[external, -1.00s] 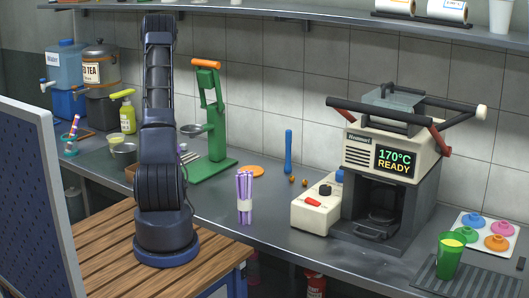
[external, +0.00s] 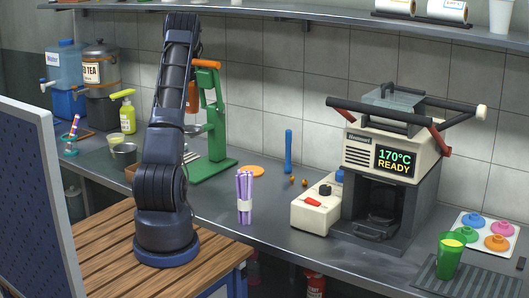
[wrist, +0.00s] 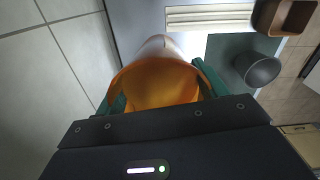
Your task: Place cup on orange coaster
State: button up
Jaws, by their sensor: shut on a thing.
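An orange cup (wrist: 155,85) with a pale far end fills the middle of the wrist view. My gripper (wrist: 158,95) is shut on it, with a green finger at each side. In the external view an orange patch beside my arm looks like the same cup (external: 193,98), held well above the counter in front of the green press; my arm hides the rest. The orange coaster (external: 251,171) is a flat disc lying bare on the counter, to the right of the press base. It cannot be made out in the wrist view.
The green press (external: 217,135) stands close to my arm. Purple sticks (external: 244,200) stand in a bundle in front of the coaster. A blue rod (external: 288,152) and a cream control box (external: 318,208) are to its right. A heated machine (external: 390,160) stands further right.

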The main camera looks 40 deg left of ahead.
jog(key=w+d+f+m, duration=0.1)
jog(key=w+d, duration=0.3)
jog(key=d, duration=0.6)
jog(key=w+d+f+m, duration=0.1)
jog(key=w+d, duration=0.3)
jog(key=d, duration=0.5)
jog(key=s+d+r+n, duration=0.2)
jog(key=s+d, duration=0.3)
jog(key=d, duration=0.2)
jog(key=s+d+r+n, duration=0.25)
jog(key=s+d, duration=0.25)
jog(key=d, duration=0.3)
notch_tip(320, 180, down, 20)
jog(key=shift+s+f, duration=0.1)
jog(key=shift+f, duration=0.1)
jog(key=shift+f, duration=0.15)
jog(key=o, duration=1.2)
jog(key=shift+o, duration=0.2)
